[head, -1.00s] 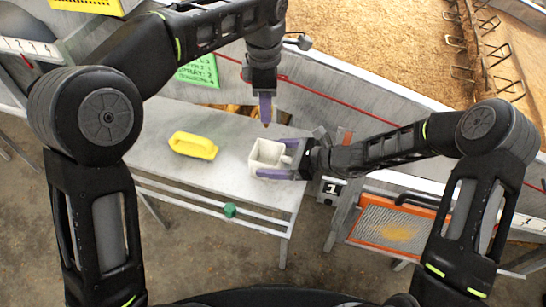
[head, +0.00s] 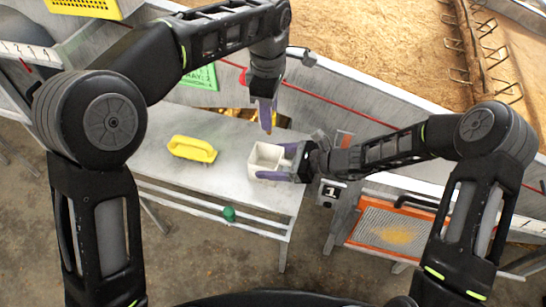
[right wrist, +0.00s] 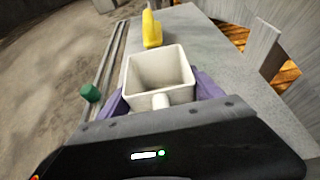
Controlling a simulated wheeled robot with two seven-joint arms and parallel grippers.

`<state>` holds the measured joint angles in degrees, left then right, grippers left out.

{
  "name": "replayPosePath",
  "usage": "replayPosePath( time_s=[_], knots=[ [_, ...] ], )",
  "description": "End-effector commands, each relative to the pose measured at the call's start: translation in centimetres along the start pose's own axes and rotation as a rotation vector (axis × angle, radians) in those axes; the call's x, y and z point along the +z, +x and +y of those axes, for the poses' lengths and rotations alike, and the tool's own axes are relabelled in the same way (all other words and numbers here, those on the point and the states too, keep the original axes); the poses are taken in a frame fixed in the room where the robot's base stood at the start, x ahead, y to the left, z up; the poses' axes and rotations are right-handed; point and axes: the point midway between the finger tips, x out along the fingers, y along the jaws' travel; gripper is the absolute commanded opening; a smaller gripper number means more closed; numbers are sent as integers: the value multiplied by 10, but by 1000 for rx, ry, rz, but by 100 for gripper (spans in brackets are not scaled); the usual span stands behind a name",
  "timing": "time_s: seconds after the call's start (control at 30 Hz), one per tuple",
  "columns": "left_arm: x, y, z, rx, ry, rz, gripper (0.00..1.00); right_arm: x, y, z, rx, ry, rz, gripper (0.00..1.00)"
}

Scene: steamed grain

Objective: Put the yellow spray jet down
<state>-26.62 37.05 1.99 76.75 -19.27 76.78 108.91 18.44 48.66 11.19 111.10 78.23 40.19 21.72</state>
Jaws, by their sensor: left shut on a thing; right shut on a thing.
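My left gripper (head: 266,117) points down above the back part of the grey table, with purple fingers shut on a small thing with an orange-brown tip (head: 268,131). Most of that thing is hidden, so I cannot tell if it is the spray jet. A yellow object with a handle-like loop (head: 193,149) lies on the table to the left, apart from both grippers; it also shows in the right wrist view (right wrist: 152,30). My right gripper (head: 287,163) is shut on a white square open container (head: 266,158), upright at the table's right end; it looks empty in the right wrist view (right wrist: 160,72).
The grey table (head: 225,180) has bare room between the yellow object and the container. A sloping metal wall with a red line (head: 345,110) stands behind. A green knob (head: 229,214) sits on the front rail. An orange-framed mesh (head: 395,232) is at the right.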

Motion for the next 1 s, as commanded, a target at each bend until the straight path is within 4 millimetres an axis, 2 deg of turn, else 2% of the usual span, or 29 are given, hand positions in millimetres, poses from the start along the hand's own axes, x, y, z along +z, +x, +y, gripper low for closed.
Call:
replayPosePath(
  time_s=[0.1, 0.27, 0.6, 0.9, 1.0],
  knots=[
    [8, 8, -1, -1, 167, 0, 0, 0, 0, 0, 0, 0, 0, 32],
    [12, 14, -1, -1, 297, 0, 0, 0, 0, 0, 0, 0, 0, 32],
    [12, 17, -1, -2, 306, 0, 0, 0, 0, 0, 0, 0, 0, 32],
    [12, 59, -2, -4, 305, 0, 0, 0, 0, 0, 0, 0, 0, 32],
    [12, 64, -1, -1, 304, 0, 0, 0, 0, 0, 0, 0, 0, 32]
  ],
)
